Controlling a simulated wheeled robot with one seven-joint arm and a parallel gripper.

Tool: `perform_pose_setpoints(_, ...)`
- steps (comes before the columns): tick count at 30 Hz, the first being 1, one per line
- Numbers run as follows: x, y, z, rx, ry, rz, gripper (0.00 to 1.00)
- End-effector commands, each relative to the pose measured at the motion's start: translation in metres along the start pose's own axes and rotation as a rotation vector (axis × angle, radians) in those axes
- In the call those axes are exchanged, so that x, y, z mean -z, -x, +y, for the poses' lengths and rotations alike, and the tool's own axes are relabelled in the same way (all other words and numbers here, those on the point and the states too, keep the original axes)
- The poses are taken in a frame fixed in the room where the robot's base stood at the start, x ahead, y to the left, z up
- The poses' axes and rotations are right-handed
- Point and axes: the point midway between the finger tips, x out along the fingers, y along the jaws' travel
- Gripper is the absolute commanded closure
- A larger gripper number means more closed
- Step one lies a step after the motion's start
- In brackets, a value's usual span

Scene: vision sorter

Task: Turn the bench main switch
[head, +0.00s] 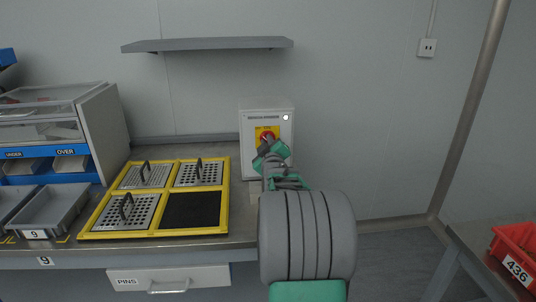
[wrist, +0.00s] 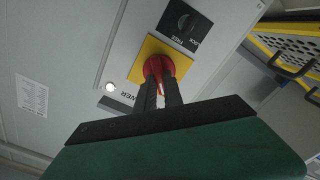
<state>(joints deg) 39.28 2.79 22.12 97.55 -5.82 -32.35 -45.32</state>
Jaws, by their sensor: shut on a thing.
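The bench main switch is a red rotary knob (wrist: 160,68) on a yellow plate (wrist: 151,46), on the front of a light grey box. In the head view the red knob (head: 265,135) shows just above my gripper, with the yellow plate (head: 274,130) around it. The box (head: 250,150) stands upright at the back of the bench. My gripper (wrist: 161,82) is shut on the red knob, with a dark finger on either side of it. A white lamp (head: 285,117) on the box is lit. The fingers hide part of the knob.
A black lock panel (wrist: 185,25) sits beside the yellow plate. A yellow frame (head: 153,233) with perforated trays and handles lies on the bench to the left. A grey shelf (head: 207,44) hangs above. A red bin (head: 514,250) stands at the far right.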

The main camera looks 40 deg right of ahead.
Motion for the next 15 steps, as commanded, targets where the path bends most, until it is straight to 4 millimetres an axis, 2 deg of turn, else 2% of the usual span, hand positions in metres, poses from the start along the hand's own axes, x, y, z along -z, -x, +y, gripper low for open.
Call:
perform_pose_setpoints(1,-0.0051,0.0002,-0.0044,-0.002,0.042,0.001,1.00)
perform_pose_setpoints(15,-0.0054,0.0001,-0.0063,-0.001,0.484,-0.001,1.00)
